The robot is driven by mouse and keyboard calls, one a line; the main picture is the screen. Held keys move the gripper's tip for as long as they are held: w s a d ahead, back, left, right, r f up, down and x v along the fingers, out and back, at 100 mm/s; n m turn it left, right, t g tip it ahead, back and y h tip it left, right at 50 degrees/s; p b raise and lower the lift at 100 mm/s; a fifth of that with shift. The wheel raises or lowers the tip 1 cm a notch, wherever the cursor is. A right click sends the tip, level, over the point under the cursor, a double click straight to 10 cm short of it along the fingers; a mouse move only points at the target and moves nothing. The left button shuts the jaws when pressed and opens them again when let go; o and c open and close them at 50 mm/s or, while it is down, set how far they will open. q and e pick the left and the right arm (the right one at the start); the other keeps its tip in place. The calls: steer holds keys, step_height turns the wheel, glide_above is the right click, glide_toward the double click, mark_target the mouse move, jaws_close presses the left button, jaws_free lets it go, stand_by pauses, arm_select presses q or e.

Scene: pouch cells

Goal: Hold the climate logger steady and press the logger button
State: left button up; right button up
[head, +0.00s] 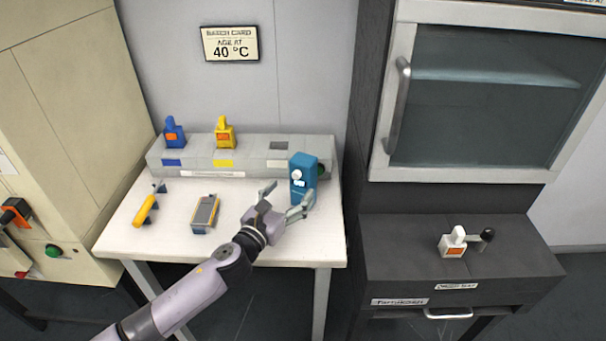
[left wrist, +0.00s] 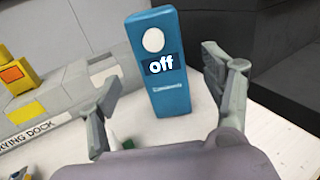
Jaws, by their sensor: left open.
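The climate logger is a teal upright box (head: 309,170) at the right end of the white table, in front of the grey dock. My right gripper is not seen.
The grey drying dock (head: 215,172) along the table's back holds a blue (head: 174,133) and a yellow piece (head: 224,134). A yellow-handled tool (head: 146,209) and a grey-yellow meter (head: 205,213) lie on the white table (head: 265,253). A dark cabinet (head: 390,250) stands close at right.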

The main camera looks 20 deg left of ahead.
mark_target(299, 181)
arm_select(q)
steer(key=w, duration=0.2)
steer(key=w+d, duration=0.1)
steer(key=w, duration=0.4)
steer(key=shift+w+d, duration=0.2)
steer(key=shift+w, duration=0.1)
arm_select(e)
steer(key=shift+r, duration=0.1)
arm_select(q)
steer(key=shift+c, duration=0.5)
steer(key=c, duration=1.2)
steer(key=shift+c, duration=0.3)
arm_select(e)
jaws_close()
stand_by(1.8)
